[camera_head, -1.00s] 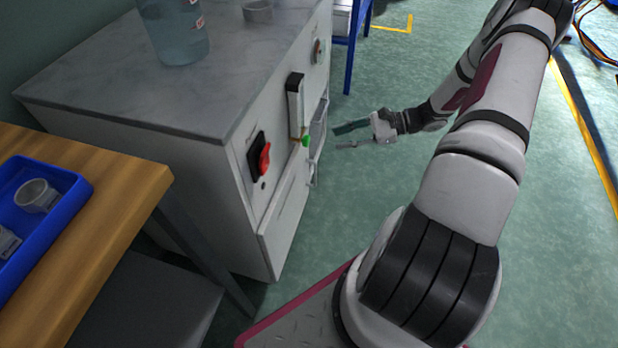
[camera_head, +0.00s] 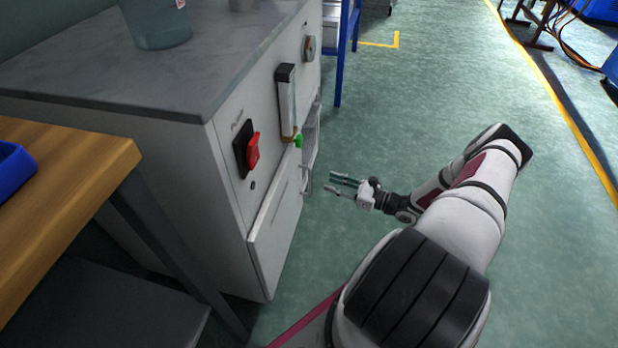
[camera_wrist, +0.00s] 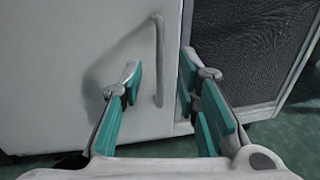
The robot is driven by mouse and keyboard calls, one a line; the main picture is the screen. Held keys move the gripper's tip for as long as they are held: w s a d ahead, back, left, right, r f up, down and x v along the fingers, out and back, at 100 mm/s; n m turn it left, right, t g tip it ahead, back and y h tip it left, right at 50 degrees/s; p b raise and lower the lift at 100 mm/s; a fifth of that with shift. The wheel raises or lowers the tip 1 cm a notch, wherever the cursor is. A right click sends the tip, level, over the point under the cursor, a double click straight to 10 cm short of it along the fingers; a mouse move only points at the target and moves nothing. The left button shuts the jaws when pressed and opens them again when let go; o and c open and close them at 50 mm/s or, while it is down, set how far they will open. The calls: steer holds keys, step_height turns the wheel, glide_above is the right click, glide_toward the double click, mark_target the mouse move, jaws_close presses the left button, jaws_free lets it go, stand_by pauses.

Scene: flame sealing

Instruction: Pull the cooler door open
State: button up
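The cooler is a white cabinet with a grey top (camera_head: 150,75). Its flat white door (camera_head: 272,235) looks shut and also fills the left of the wrist view (camera_wrist: 60,70). A grey vertical bar handle (camera_wrist: 159,60) stands near the door's right edge in the wrist view. In the head view the handle (camera_head: 306,180) shows small at the door's far edge. My gripper (camera_head: 338,184) is open and empty, to the right of the handle and at about its height. In the wrist view its teal-padded fingers (camera_wrist: 160,82) point at the door, with the handle ahead in the gap between them.
A dark mesh panel (camera_wrist: 255,50) is right of the door. A red and black switch (camera_head: 250,150) and a green knob (camera_head: 298,141) sit above the door. A wooden table (camera_head: 70,190) stands at the left. The green floor (camera_head: 400,120) right of the cabinet is clear.

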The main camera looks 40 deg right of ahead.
steer(key=b+x, duration=0.2)
steer(key=x, duration=0.7)
jaws_close()
